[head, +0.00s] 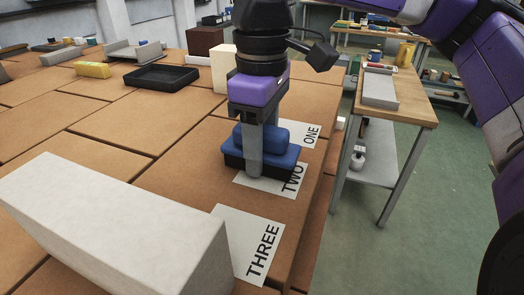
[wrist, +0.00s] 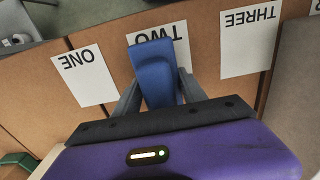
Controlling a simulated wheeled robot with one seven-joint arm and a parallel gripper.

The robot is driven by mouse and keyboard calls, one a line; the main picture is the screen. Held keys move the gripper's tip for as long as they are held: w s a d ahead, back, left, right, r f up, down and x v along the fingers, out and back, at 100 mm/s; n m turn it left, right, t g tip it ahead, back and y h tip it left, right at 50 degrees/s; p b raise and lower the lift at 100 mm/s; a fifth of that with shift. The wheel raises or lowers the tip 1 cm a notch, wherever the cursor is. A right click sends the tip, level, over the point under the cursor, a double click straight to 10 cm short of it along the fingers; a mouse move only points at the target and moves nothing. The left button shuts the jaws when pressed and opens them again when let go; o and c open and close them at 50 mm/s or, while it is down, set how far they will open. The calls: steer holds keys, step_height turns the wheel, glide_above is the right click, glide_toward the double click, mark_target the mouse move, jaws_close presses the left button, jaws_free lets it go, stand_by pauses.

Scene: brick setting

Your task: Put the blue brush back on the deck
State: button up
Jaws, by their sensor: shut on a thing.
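The blue brush (head: 284,151) has a blue body with a raised grip and a black underside. It is at the sheet marked TWO (head: 287,187), near the right edge of the brown tiled top (head: 165,190). My gripper (head: 260,150) points down and is shut on the brush's raised grip. I cannot tell whether the brush's underside touches the sheet. In the wrist view the blue brush (wrist: 155,72) lies between the fingers of my gripper (wrist: 158,95) and covers part of the sheet TWO (wrist: 178,38). I cannot tell which surface is the deck.
Sheets ONE (head: 312,136) and THREE (head: 250,245) lie bare on either side of TWO. A large pale block (head: 120,225) stands at front left. A black tray (head: 162,77) and yellow block (head: 92,70) lie farther back. A wooden side table (head: 415,110) stands right, across a gap.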

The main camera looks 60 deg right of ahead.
steer(key=shift+f, duration=0.15)
steer(key=o, duration=1.2)
step_height(320, 180, up, 12)
steer(key=shift+r+p, duration=0.25)
steer(key=shift+p, duration=0.35)
